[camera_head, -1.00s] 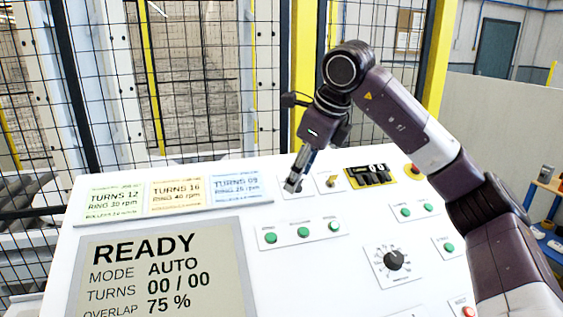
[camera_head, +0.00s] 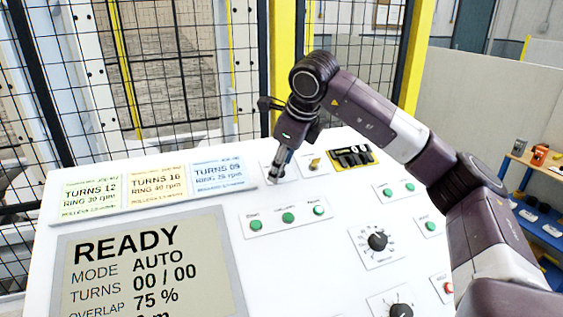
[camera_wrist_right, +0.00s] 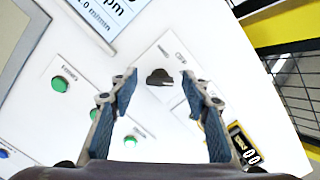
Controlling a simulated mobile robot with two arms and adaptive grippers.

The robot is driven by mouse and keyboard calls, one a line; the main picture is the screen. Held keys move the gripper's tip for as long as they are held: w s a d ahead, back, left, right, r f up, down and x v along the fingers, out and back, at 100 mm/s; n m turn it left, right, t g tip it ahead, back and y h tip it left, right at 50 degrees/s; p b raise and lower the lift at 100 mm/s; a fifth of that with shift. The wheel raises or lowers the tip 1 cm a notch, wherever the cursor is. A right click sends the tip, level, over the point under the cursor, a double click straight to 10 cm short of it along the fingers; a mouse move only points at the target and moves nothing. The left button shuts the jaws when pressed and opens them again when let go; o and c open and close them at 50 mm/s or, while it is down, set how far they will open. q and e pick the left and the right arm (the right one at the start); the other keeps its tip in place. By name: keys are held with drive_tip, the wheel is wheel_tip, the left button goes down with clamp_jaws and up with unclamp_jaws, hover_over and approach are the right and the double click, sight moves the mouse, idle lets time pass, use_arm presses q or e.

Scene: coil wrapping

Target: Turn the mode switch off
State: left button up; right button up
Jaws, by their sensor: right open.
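A black rotary switch knob (camera_wrist_right: 159,77) sits on a white plate on the panel; its label is too blurred to read. In the right wrist view it lies between and just beyond the fingertips of my right gripper (camera_wrist_right: 155,76). The fingers are apart and hold nothing. In the head view my right gripper (camera_head: 277,174) points down at that plate and hides most of the knob. The display (camera_head: 150,262) reads READY, MODE AUTO, TURNS 00 / 00, OVERLAP 75 %. My left gripper is not in view.
Green buttons (camera_head: 288,217) and a black dial (camera_head: 377,241) lie nearer. Job cards (camera_head: 158,186) stand left. A mesh fence (camera_head: 170,70) rises behind the panel.

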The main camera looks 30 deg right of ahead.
drive_tip(key=c, duration=1.1)
drive_tip(key=shift+n, duration=0.4)
drive_tip(key=n+p, duration=0.2)
drive_tip(key=n, duration=0.2)
drive_tip(key=shift+n, duration=0.3)
drive_tip(key=shift+n+g+p, duration=0.3)
drive_tip(key=shift+n+p, duration=0.15)
drive_tip(key=shift+n, duration=1.45)
drive_tip(key=o, duration=1.1)
drive_tip(key=shift+y, duration=0.3)
